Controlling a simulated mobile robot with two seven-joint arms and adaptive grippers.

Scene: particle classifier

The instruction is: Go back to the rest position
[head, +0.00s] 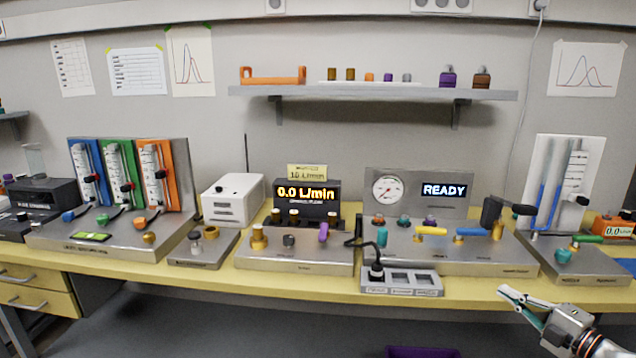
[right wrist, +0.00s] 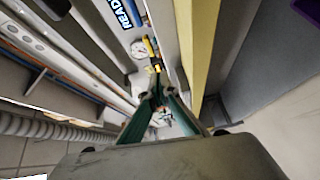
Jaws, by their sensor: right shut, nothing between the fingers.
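My right gripper (head: 509,294) is at the lower right of the head view, in front of the bench's front edge and below the bench top. Its fingers are shut with nothing between them. In the right wrist view the right gripper's teal fingers (right wrist: 160,98) come together at the tips. The yellow bench top (head: 210,275) lies beyond it, apart from the gripper. My left gripper is not in view.
Nearest the right gripper are a steel panel with a "READY" display (head: 444,190) and a grey tray with square slots (head: 401,285). A purple bin (head: 422,352) shows low below the bench. The space before the bench looks free.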

